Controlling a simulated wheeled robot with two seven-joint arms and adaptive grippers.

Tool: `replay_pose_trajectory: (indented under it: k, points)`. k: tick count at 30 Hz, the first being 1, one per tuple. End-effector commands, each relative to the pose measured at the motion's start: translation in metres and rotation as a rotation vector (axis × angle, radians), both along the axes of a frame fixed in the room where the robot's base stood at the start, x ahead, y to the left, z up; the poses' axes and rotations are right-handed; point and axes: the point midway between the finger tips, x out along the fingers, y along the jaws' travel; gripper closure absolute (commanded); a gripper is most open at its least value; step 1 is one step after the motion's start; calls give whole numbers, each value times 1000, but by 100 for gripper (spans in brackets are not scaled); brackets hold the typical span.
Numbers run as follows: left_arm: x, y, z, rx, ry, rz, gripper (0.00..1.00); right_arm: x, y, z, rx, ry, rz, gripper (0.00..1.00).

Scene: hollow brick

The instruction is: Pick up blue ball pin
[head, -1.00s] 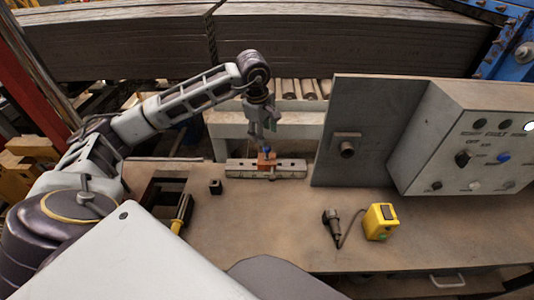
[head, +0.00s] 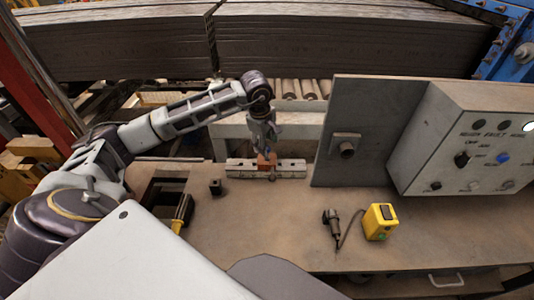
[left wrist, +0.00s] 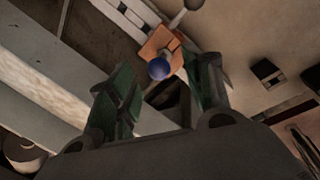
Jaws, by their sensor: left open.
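The blue ball pin (left wrist: 159,69) shows its round blue head in the left wrist view, standing in an orange-brown brick (left wrist: 158,46). In the head view the brick (head: 266,159) sits on a pale metal rail (head: 292,168), and the ball is mostly hidden by my gripper. My left gripper (head: 266,146) is directly above the brick. In the left wrist view its two green-padded fingers (left wrist: 162,92) are spread, one on each side of the ball's near side. It holds nothing. My right gripper is not in view.
A small black block (head: 215,186) stands left of the rail. A grey upright panel (head: 355,130) and a control box (head: 470,145) stand to the right. A yellow box (head: 380,221) and a dark cabled tool (head: 333,221) lie in front. The table between is clear.

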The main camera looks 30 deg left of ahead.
Motion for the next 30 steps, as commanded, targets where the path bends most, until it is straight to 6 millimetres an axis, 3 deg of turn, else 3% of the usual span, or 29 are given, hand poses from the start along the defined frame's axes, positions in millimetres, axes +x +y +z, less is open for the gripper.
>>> replay_pose_trajectory:
  k: [12, 27, 30]
  points:
    - [10, 3, -39, 1, 1, 0, 49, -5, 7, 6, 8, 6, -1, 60]
    - [10, 3, -41, 1, 0, -1, 49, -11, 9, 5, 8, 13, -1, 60]
    - [10, 2, -41, 1, 0, -1, 61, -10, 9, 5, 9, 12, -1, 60]
